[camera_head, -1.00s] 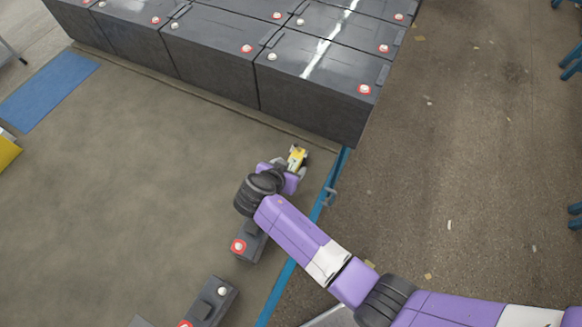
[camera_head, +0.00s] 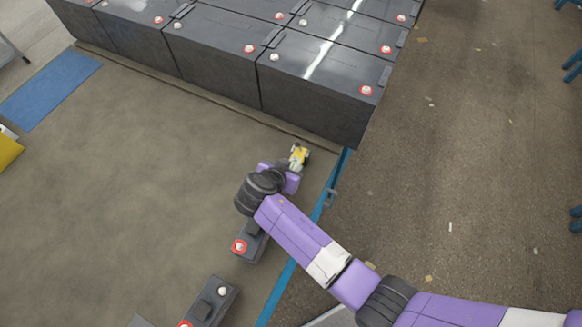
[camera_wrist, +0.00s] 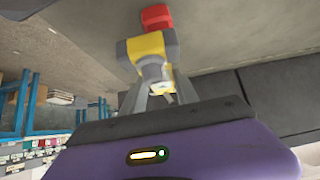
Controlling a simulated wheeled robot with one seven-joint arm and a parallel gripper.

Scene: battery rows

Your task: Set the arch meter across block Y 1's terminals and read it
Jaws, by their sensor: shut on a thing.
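My gripper (camera_head: 293,170) is shut on a small yellow and grey device (camera_head: 299,155), which I take to be the arch meter. In the wrist view the device (camera_wrist: 147,46) sits at the ends of the fingers, with a red part (camera_wrist: 156,17) beyond it. Its arch shape and reading face cannot be made out. A row of large dark grey battery blocks (camera_head: 310,112) stands ahead, each with a white and a red-ringed terminal on top. The gripper is in front of the nearest right block, apart from it. No label shows which block is Y 1.
Smaller dark blocks (camera_head: 212,303) with terminals stand on the mat at the lower middle, one (camera_head: 249,247) close below my arm. A blue strip (camera_head: 333,180) edges the mat. A blue mat (camera_head: 48,88) lies at the left. The mat's middle is clear.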

